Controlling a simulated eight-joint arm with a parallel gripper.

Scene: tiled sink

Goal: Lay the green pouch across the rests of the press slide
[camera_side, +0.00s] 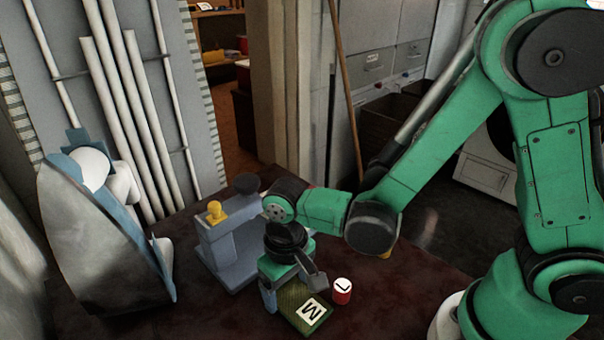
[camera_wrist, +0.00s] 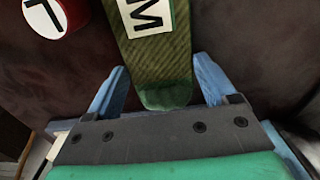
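The green pouch (camera_side: 305,309) is a dark green woven block with a white "M" label, lying on the dark red-brown table at the front. In the wrist view the pouch (camera_wrist: 160,60) reaches in between the blue fingers. My gripper (camera_side: 291,291) is low over the pouch's near-arm end. In the wrist view my gripper (camera_wrist: 158,72) is open, with a gap on each side of the pouch. The press (camera_side: 226,245) appears to be the blue-grey fixture with a yellow knob and a dark round pad, behind and left of my gripper. Its rests are not clearly visible.
A red can (camera_side: 342,291) with an "L" label stands just right of the pouch; it also shows in the wrist view (camera_wrist: 70,12). A large grey-blue shell-like object (camera_side: 98,235) stands at the left. The table front, between that object and the pouch, looks clear.

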